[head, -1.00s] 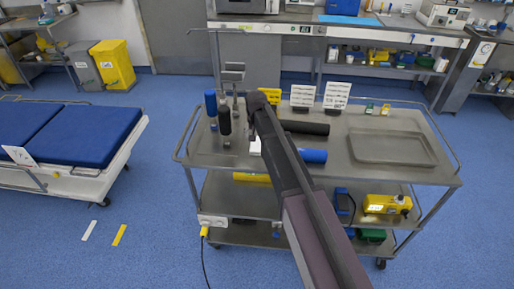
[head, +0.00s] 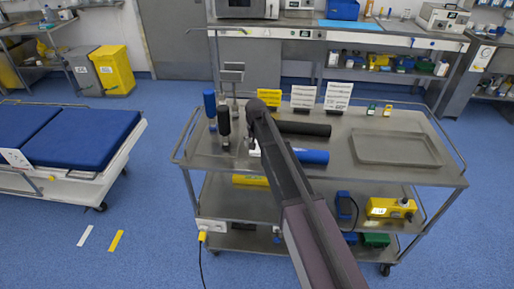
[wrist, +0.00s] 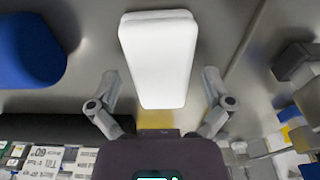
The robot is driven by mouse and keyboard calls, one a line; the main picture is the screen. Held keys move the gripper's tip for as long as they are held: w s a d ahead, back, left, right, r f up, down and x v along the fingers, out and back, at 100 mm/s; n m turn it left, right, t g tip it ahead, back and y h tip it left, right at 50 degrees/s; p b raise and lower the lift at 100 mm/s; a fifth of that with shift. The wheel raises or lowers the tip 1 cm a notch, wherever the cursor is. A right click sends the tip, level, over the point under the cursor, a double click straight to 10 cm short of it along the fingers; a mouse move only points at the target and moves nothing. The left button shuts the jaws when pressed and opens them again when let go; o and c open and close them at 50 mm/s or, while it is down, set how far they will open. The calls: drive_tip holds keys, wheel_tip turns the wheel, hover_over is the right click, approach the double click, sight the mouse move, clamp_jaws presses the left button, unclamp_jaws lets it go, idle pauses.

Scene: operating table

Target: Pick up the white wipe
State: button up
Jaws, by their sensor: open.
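The white wipe, a pale block with rounded edges, fills the upper middle of the wrist view (wrist: 158,55). In the head view only a small white piece of it (head: 253,152) shows beside my arm on the trolley top. My gripper (wrist: 159,77) is open, with one finger to the left and one to the right of the wipe in the picture. Neither finger is clearly touching it. The fingers are hidden behind my arm in the head view.
The steel trolley (head: 345,172) holds a blue roll (head: 312,157), a black roll (head: 305,128), upright blue and black bottles at left, standing cards at the back and a shallow tray (head: 440,160) at right. Bare top lies between the rolls and tray.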

drive_tip(key=shift+c, duration=0.2)
drive_tip(key=c, duration=0.8)
drive_tip(key=shift+r, duration=0.15)
wheel_tip(320, 180, up, 3)
drive_tip(key=p, duration=0.3)
drive_tip(key=s+d, duration=0.2)
drive_tip(key=s, duration=0.3)
drive_tip(key=s+d+r+p, duration=0.1)
drive_tip(key=s+d, duration=0.1)
drive_tip(key=s, duration=0.3)
drive_tip(key=s+d+p, duration=0.1)
drive_tip(key=s+d, duration=0.1)
drive_tip(key=s, duration=0.2)
drive_tip(key=shift+s+r, duration=0.35)
drive_tip(key=shift+s, duration=0.05)
